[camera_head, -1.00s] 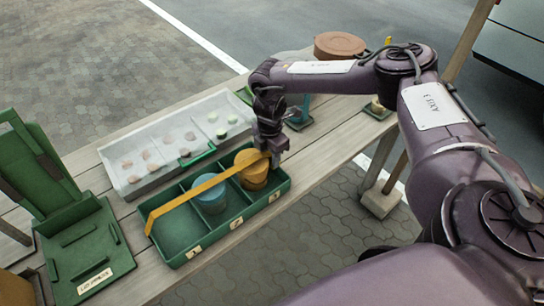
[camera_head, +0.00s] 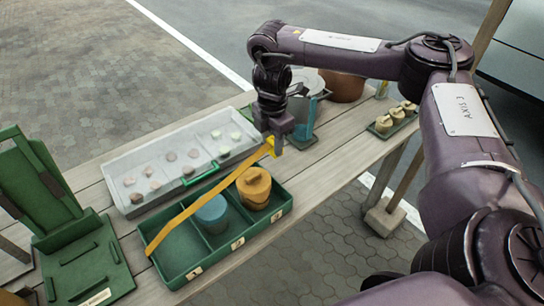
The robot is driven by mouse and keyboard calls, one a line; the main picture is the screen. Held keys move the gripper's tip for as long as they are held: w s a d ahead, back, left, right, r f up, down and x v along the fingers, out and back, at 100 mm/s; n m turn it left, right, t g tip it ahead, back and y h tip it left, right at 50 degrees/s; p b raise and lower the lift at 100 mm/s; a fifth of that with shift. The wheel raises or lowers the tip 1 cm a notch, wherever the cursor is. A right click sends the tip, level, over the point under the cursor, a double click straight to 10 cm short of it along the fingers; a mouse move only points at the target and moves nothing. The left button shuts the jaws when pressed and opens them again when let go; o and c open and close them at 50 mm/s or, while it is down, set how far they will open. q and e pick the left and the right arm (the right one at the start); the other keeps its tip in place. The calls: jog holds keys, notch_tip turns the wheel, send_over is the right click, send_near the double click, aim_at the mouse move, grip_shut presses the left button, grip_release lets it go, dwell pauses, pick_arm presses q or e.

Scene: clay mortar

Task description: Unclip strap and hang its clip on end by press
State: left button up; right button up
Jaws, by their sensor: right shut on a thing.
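A yellow strap (camera_head: 207,199) runs slantwise above the green three-compartment tray (camera_head: 191,268). Its near-left end meets the tray's left end. Its other end is at my right gripper (camera_head: 272,145), which is shut on it and holds it raised beyond the tray's back right corner. A yellow clip piece shows at the fingertips. The press (camera_head: 304,115), with a teal frame, stands just behind and right of the gripper, partly hidden by my arm. In the tray, a blue cylinder (camera_head: 212,213) is in the middle compartment and an ochre lidded pot (camera_head: 254,188) in the right one. My left gripper is out of view.
A pale partitioned tray (camera_head: 130,207) with small lumps lies behind the green tray. A green stand (camera_head: 75,235) is at left. A brown round pot (camera_head: 345,86) and a small green tray of knobbed pieces (camera_head: 395,120) stand at right. Bare bench lies between.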

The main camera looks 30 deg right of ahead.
aim_at(273, 142)
notch_tip(273, 142, up, 6)
jog(key=shift+s+r+p, duration=0.1)
jog(key=shift+r+p, duration=0.15)
jog(key=shift+p, duration=0.5)
notch_tip(273, 142, up, 4)
jog(key=p, duration=0.5)
jog(key=shift+r+p, duration=0.2)
jog(key=shift+p, duration=0.1)
